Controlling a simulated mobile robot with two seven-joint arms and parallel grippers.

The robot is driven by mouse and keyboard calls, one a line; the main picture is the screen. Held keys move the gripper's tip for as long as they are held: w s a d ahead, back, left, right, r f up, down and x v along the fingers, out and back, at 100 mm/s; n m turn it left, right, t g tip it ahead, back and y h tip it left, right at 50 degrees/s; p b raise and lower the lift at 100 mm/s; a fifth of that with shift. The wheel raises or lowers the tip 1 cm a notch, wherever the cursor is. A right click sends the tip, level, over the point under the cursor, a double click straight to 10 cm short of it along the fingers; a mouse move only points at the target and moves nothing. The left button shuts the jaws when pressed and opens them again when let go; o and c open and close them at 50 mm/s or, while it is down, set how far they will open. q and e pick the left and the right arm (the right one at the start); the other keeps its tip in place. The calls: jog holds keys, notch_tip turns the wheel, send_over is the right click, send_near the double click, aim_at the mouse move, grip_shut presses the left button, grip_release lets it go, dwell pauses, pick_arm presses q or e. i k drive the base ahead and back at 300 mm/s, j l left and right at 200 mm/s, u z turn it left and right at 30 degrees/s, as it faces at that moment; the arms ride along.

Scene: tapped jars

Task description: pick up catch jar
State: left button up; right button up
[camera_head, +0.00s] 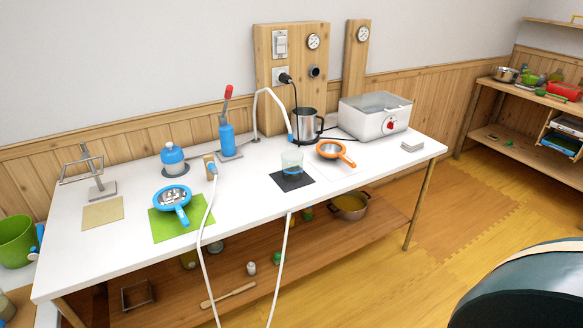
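A clear jar (292,162) with blue liquid in its lower part stands upright on a black square mat (304,182), near the front middle of the white table (240,215). It looks like the catch jar, though no label shows. A white hose arches down just behind it, ending in a blue tip (291,137); I cannot tell whether the tip is over the jar. Neither of my grippers is in view.
An orange-handled pan (335,151), steel jug (308,126) and white box with a red knob (386,125) stand right of the jar. Left are a blue-handled strainer (174,197) and a blue pump (227,137). White hoses hang over the front edge.

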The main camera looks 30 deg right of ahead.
aim_at(292, 159)
jog(key=l+z, duration=0.15)
jog(key=l, duration=0.25)
jog(key=i+l+z, duration=0.2)
jog(key=l, duration=0.15)
jog(key=i+l+z, duration=0.15)
jog(key=l, duration=0.25)
jog(key=l+z, duration=0.2)
jog(key=l, duration=0.15)
jog(key=i, duration=0.05)
